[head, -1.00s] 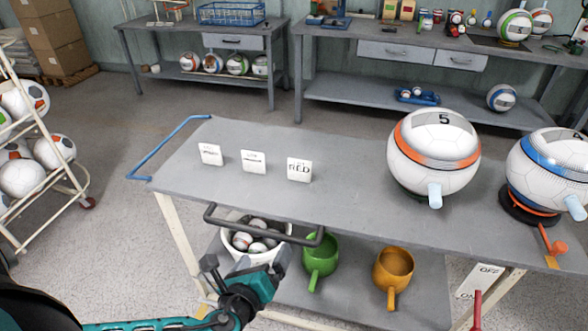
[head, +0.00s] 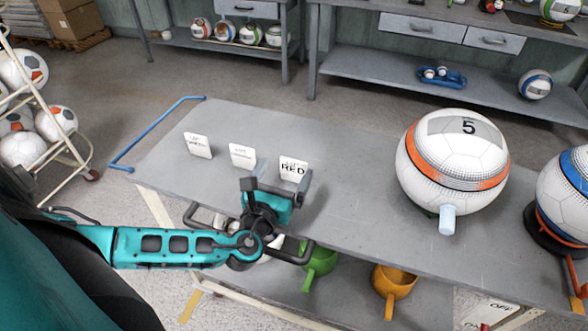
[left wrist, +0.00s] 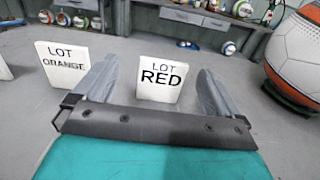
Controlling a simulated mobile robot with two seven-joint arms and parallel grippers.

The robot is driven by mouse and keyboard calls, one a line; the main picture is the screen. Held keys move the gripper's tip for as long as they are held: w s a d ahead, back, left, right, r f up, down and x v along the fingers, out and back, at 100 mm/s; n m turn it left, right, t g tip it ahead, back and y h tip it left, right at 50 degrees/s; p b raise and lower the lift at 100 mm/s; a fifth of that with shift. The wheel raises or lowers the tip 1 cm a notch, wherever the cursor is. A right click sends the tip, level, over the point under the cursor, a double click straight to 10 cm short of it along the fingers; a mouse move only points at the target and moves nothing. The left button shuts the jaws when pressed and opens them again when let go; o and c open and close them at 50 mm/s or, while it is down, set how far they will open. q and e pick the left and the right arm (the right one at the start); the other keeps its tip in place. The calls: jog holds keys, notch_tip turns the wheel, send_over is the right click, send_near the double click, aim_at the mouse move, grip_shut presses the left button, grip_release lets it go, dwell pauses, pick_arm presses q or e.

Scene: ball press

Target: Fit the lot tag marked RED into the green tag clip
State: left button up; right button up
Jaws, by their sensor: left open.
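The lot tag marked RED (head: 293,167) stands upright on the grey table, rightmost in a row of white tags. It also shows in the left wrist view (left wrist: 162,78), facing me between the fingers. My left gripper (head: 278,172) is open just in front of the RED tag. In the left wrist view the open left gripper (left wrist: 157,82) has one finger to each side of the tag, with gaps between. I cannot make out a green tag clip in either view. My right gripper is not in view.
The tag marked ORANGE (left wrist: 65,63) stands left of the RED one, and another white tag (head: 198,145) stands farther left. A large ball marked 5 (head: 455,160) sits to the right. A green cup (head: 320,262) and an orange cup (head: 394,284) are on the lower shelf.

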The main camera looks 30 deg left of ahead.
aim_at(293, 164)
pick_arm(q)
jog(key=x, duration=0.6)
jog(key=shift+w+d+f, duration=0.3)
jog(key=shift+f, duration=0.05)
jog(key=c, duration=1.1)
